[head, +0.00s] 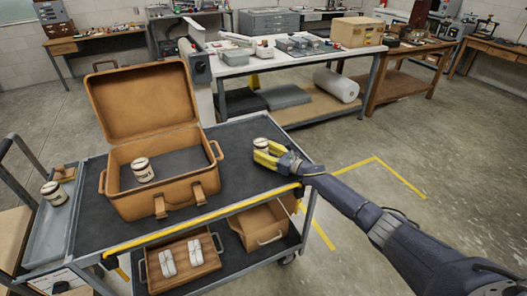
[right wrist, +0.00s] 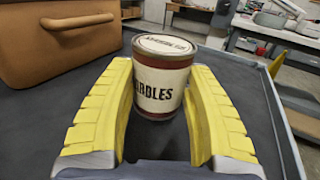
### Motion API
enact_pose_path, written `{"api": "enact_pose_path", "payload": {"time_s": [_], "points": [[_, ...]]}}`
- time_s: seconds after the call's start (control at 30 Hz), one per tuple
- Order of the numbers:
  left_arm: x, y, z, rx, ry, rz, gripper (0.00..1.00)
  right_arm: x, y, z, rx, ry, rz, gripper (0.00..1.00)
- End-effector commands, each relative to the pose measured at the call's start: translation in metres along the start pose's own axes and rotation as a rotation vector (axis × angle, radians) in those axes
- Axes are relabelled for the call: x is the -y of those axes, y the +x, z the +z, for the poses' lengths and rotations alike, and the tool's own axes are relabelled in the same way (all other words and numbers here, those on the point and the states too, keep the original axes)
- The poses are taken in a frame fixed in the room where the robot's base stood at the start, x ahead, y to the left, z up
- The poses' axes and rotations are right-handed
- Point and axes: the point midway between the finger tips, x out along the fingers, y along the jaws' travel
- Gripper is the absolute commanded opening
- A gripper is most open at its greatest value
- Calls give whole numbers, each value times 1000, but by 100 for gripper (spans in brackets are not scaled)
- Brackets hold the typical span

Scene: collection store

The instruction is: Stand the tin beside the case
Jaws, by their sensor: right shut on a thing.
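The tin (head: 261,143) is cream with dark red bands and a label ending in "RBLES". It stands upright on the dark cart top, to the right of the open tan case (head: 155,185), with a gap between them. My right gripper (head: 267,154) has its yellow fingers on both sides of the tin and is shut on it. The right wrist view shows the tin (right wrist: 161,85) between the fingers, with the case (right wrist: 60,50) at the left. A similar tin (head: 142,169) is inside the case. My left gripper is not in view.
Another similar tin (head: 54,193) is on the grey side tray (head: 52,232) at the left. The cart top (head: 233,190) is bare between the case and my gripper. The lower shelf holds a wooden tray (head: 208,263) and a tan box (head: 262,222). A white workbench (head: 240,70) stands behind.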

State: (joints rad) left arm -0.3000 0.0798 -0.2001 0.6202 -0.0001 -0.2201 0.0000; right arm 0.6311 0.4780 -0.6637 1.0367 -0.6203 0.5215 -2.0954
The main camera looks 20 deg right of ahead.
Motion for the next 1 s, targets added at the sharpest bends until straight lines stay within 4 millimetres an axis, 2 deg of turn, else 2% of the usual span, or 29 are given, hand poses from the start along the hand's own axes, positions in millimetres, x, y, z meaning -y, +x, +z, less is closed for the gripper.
{"api": "enact_pose_path", "payload": {"time_s": [0.4,0.43,0.5,0.6,0.87,1.0], "points": [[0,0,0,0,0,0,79,0,0,-7,2,0,1,9],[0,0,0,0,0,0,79,0,0,-8,0,0,1,54],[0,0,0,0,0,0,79,0,0,-8,0,0,1,62],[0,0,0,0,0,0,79,0,0,-8,0,0,1,73],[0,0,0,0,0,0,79,0,0,-7,0,-1,1,73],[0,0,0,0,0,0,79,0,0,2,1,-3,1,73]]}}
